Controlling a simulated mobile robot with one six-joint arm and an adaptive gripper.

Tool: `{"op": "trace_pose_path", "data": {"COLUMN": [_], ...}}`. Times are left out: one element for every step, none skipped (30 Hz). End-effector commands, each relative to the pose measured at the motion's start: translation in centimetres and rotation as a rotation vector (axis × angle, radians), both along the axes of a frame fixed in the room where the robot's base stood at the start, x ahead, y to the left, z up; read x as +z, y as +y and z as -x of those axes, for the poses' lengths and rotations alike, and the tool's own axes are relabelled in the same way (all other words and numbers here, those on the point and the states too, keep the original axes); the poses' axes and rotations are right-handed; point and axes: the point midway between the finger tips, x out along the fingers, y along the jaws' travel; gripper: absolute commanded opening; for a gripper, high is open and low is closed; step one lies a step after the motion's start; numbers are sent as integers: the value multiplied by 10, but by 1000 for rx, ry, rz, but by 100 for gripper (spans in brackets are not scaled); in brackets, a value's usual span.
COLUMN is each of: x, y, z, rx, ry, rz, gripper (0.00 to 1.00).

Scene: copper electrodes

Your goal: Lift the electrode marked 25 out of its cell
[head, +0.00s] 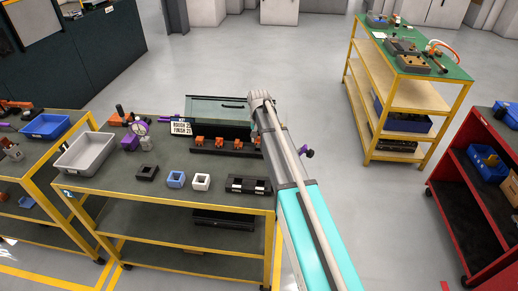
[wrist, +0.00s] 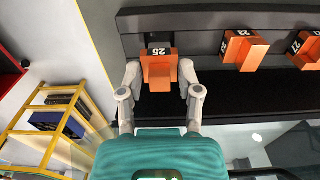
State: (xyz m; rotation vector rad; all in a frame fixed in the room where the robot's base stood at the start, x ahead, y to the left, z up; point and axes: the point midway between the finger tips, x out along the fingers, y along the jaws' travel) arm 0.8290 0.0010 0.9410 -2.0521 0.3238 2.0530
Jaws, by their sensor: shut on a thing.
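The electrode marked 25 (wrist: 158,68) is an orange block with a black label on its top, at the left end of the row in the wrist view. My gripper (wrist: 160,88) has one grey finger at each side of it and is shut on it. The electrode sits at the dark rack (wrist: 200,20); I cannot tell whether it is clear of its cell. Electrodes marked 23 (wrist: 240,48) and, it seems, 21 (wrist: 306,50) stand to its right. In the head view my arm hides the gripper beside the orange electrode row (head: 219,143).
The dark-topped bench (head: 110,178) holds a grey tray (head: 86,153), a small sign (head: 181,129), and black, blue (head: 175,179) and white (head: 201,181) square holders. A dark panel (head: 218,111) stands behind the electrodes. A yellow-framed cart (head: 400,88) stands at the back right, with open floor between.

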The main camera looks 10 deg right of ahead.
Motion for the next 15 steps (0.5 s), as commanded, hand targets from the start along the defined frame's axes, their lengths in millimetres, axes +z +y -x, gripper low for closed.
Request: {"op": "trace_pose_path", "data": {"x": [0,1,1,2,3,5,6,8,10,11,13,15,16,18,20], "y": [0,0,0,0,0,0,0,0,0,0,0,0,0,-1,-1], "z": [0,0,0,0,0,0,0,0,0,0,0,0,0,0,0], "rx": [0,0,0,0,0,0,0,0,0,0,0,0,-1,-1,-1], "ry": [0,0,0,0,0,0,0,0,0,0,0,0,0,0,0], "rz": [0,0,0,0,0,0,0,0,0,0,0,0,0,0,0], "gripper": [0,0,0,0,0,0,0,0,0,0,0,0,0,0,0]}}
